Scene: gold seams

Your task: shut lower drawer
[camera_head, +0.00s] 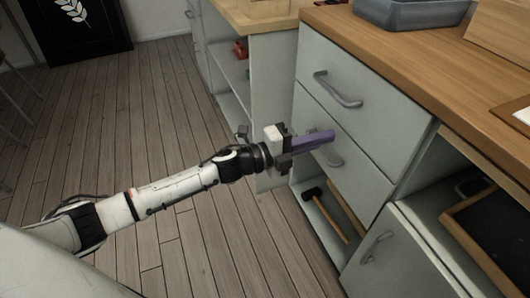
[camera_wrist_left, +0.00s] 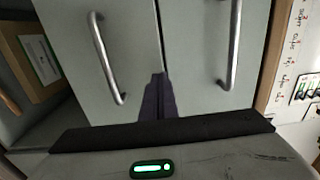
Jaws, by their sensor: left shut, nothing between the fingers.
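The lower drawer (camera_head: 350,170) is the grey front under the upper drawer (camera_head: 350,105), with a metal bar handle. In the head view its front looks about flush with the upper one; a small gap cannot be ruled out. My left gripper (camera_head: 328,136), with purple fingers, is shut and empty in front of the lower drawer and partly hides its handle. In the left wrist view the gripper fingers (camera_wrist_left: 158,98) point at the seam between the two fronts, with a handle on each side. Whether the fingertips touch the front cannot be told. My right gripper is not in view.
A hammer (camera_head: 325,214) lies in the open compartment below the drawers. A grey door (camera_head: 395,250) with a handle is at lower right. A wooden countertop (camera_head: 400,60) above carries a grey-blue bin (camera_head: 410,12). The plank floor (camera_head: 150,110) at left is clear.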

